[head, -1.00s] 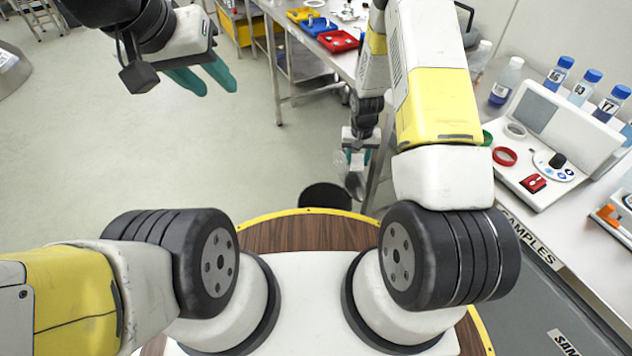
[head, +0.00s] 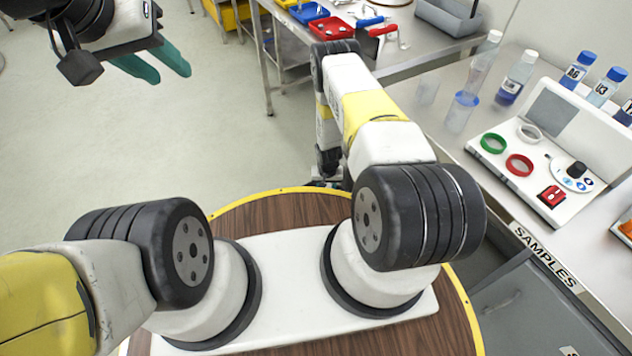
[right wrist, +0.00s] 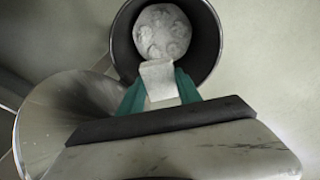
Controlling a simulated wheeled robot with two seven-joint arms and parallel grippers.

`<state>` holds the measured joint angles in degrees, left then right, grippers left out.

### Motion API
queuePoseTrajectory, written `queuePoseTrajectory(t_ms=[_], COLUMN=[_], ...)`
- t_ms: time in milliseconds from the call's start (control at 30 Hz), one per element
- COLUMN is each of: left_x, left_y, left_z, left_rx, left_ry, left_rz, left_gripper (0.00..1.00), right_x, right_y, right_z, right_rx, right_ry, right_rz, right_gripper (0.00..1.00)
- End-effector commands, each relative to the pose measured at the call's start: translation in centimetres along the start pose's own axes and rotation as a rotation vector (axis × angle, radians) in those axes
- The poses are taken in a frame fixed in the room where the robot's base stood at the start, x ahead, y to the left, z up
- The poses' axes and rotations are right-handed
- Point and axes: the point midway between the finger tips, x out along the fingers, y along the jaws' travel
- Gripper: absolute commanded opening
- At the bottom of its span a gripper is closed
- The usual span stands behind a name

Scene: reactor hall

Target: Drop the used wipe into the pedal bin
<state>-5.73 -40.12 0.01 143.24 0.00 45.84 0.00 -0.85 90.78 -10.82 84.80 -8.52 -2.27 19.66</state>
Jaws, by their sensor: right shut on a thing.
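The used wipe (right wrist: 159,82) is a pale, flat strip in the right wrist view. My right gripper (right wrist: 158,92) is shut on it between its teal fingers. The pedal bin (right wrist: 213,50) is dark inside, with its round mouth just past the wipe; a pale, lumpy round mass (right wrist: 163,34) shows inside it. The wipe overlaps the near part of the mouth in the picture; its height above the rim is hard to tell. In the head view the bin and the right fingers are hidden behind my arm and base. My left gripper (head: 171,76) is open and empty at upper left.
A shiny curved metal surface (right wrist: 70,115), perhaps the bin's raised lid, stands close on the left in the right wrist view. A steel bench (head: 450,130) with bottles and a sample device (head: 540,150) runs along the right. Open floor (head: 200,140) lies at left.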

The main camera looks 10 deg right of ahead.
Motion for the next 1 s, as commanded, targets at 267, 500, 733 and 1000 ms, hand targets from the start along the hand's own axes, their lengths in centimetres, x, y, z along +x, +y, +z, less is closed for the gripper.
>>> queuePoseTrajectory(t_ms=[267,500,733,1000], left_x=[0.0,0.0,0.0,0.0], left_y=[0.0,0.0,0.0,0.0], left_z=[0.0,0.0,0.0,0.0], left_rx=[0.000,0.000,0.000,0.000], left_ry=[0.000,0.000,0.000,0.000], left_rz=[0.000,0.000,0.000,0.000], left_gripper=[0.36,0.36,0.36,0.36], right_x=[3.1,4.0,4.0,4.0], right_y=[0.0,0.0,0.0,0.0], right_z=[0.4,0.5,0.5,0.5], right_rx=[0.000,0.000,0.000,0.000], right_ry=[-0.001,-0.001,-0.001,-0.001], right_rz=[0.000,0.000,0.000,0.000], right_gripper=[0.00,0.00,0.42,0.66])
